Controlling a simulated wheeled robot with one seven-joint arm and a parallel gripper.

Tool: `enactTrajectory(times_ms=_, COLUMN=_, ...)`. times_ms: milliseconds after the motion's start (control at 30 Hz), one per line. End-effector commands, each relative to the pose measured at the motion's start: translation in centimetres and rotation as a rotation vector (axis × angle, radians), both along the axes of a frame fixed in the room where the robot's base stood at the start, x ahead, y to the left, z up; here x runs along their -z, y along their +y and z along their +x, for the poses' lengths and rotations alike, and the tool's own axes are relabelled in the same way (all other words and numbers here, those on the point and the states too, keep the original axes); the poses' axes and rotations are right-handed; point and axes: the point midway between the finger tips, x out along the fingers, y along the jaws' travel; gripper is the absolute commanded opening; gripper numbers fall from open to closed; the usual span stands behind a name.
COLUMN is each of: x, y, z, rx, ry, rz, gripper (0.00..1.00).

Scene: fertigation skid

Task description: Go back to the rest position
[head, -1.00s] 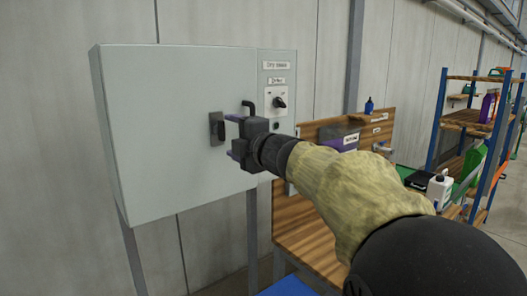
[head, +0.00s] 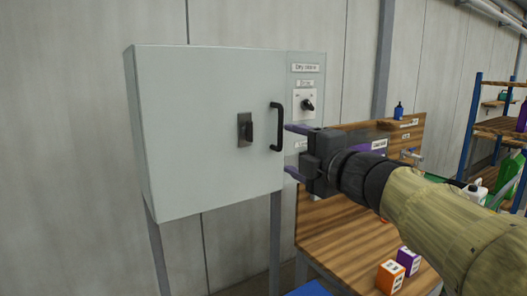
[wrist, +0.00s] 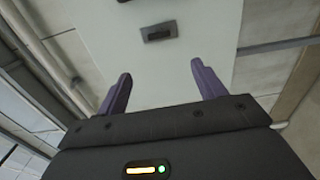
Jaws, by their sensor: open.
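My gripper (head: 290,150) is open and empty, with its two purple fingers apart. In the head view it is to the right of the black handle (head: 277,127) on the grey cabinet (head: 200,170), and nothing is between the fingers. A black latch knob (head: 245,130) sits on the cabinet door left of the handle. The door looks shut. In the wrist view the fingers (wrist: 160,85) are spread, with the latch plate (wrist: 158,32) on the pale door beyond them.
A rotary switch (head: 307,105) is on the cabinet's right panel. A wooden bench (head: 335,240) stands at the right, with an orange box (head: 391,277) and a purple box (head: 408,261) on it. A shelf rack (head: 495,125) is at far right. The wall left of the cabinet is clear.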

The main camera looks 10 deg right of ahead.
Motion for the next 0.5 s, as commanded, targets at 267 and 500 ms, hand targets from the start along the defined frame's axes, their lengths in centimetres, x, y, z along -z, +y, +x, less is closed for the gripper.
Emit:
enactTrajectory(times_ms=267, x=2.6, y=-0.5, z=2.0, rx=0.092, ry=0.083, rz=0.177, gripper=0.69)
enactTrajectory(times_ms=500, x=11.9, y=-1.4, z=3.8, rx=0.36, ry=0.355, rz=0.565, gripper=0.69)
